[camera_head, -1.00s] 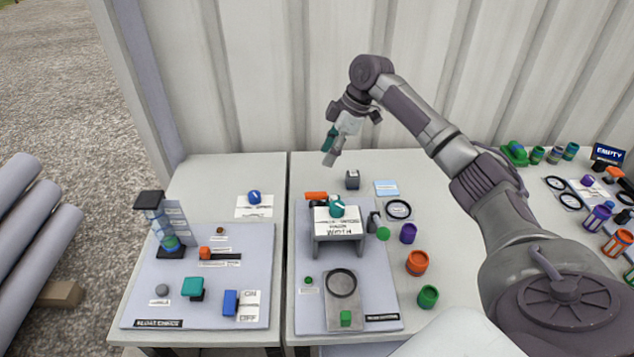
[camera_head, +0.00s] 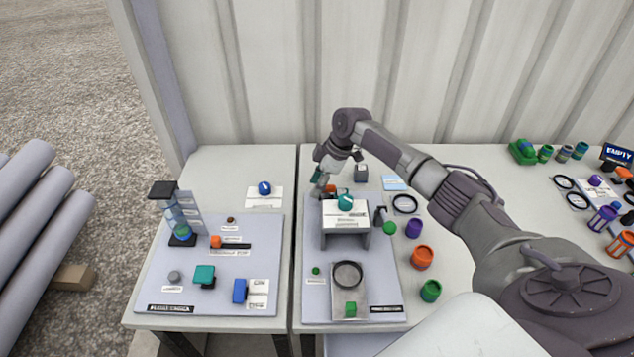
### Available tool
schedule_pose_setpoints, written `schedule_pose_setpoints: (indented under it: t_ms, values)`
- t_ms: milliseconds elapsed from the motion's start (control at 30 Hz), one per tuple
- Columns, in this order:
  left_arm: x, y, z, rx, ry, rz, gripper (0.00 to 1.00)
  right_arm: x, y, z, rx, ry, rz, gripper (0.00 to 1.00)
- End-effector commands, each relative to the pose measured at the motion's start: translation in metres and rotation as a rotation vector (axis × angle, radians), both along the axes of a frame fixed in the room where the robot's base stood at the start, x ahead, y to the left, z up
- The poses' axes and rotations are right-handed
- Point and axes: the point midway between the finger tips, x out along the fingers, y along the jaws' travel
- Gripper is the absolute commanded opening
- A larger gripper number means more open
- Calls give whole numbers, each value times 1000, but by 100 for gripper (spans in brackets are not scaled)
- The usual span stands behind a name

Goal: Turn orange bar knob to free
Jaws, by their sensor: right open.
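The orange bar knob (camera_head: 331,189) lies at the back of the right grey board, behind the small raised white stand (camera_head: 345,217). Only part of it shows, because my right gripper covers its left side. My right gripper (camera_head: 316,188) is open and points down at the knob's left end. I cannot tell whether its fingers touch the knob or straddle it. The knob's label and its "free" mark cannot be read. My left gripper is not in view.
A teal knob (camera_head: 345,202) tops the stand, close to my right gripper. A grey block (camera_head: 361,172) stands just behind. Green, purple and orange cups (camera_head: 422,257) line the board's right side. The left board (camera_head: 262,232) holds other controls.

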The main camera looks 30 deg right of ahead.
Motion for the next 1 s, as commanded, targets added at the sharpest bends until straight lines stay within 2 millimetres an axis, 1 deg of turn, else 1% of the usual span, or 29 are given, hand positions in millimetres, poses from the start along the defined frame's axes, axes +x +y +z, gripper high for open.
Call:
schedule_pose_setpoints:
  t_ms: [200, 467, 767, 1000]
  values:
    - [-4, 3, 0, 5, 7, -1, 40, 0, 0, -1, 0, 0, 0, 44]
    - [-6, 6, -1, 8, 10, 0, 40, 0, 0, 0, 0, 1, 0, 0]
    - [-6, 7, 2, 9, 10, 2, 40, 0, 0, 1, 1, 1, -11, 0]
    - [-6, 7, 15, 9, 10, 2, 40, 1, -1, 3, 1, 1, -99, 0]
